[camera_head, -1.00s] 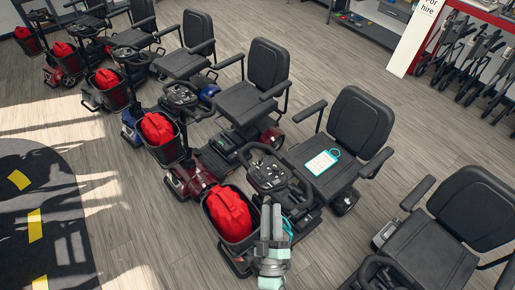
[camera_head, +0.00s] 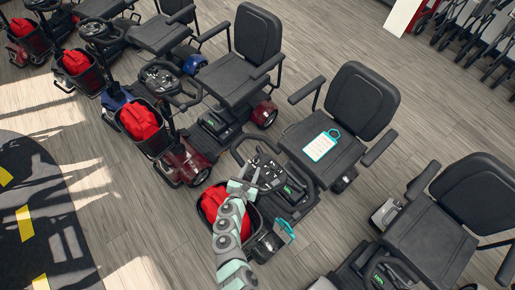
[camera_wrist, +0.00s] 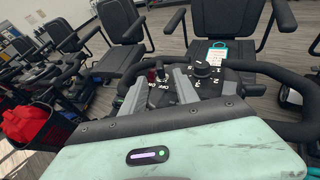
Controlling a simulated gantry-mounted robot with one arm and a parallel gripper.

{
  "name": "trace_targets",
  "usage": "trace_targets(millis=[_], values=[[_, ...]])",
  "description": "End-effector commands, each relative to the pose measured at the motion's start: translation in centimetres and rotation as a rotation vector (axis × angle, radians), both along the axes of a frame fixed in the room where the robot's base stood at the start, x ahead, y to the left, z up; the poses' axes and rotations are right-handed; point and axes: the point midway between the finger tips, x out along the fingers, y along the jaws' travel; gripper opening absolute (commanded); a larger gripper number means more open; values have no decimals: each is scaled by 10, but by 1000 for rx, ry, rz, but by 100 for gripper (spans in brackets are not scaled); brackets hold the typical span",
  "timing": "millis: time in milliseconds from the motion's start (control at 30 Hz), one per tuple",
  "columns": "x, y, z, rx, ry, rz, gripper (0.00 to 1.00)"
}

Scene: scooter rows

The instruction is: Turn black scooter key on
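The black scooter (camera_head: 316,148) stands in the row with a teal-edged card (camera_head: 321,145) on its seat. Its control panel (camera_head: 264,170) is at the handlebars, behind a basket holding a red bag (camera_head: 227,206). My gripper (camera_head: 245,183) is over the front edge of this panel, its two light grey fingers apart and apparently empty. In the wrist view the panel shows a black dial (camera_wrist: 204,70), ON/OFF lettering (camera_wrist: 163,92) and a small red part (camera_wrist: 152,75). I cannot make out the key or its position; contact is unclear.
The handlebar loop (camera_wrist: 275,72) curves around the panel close to my gripper. Another dark scooter (camera_head: 432,243) stands at right and a red one (camera_head: 187,160) at left. Bare floor (camera_head: 120,215) lies to the left.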

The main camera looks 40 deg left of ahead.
Motion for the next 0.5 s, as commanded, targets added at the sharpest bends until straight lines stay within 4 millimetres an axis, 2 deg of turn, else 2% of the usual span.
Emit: trace_targets(millis=[500], values=[[62, 31, -35, 3, 5, -2, 36]])
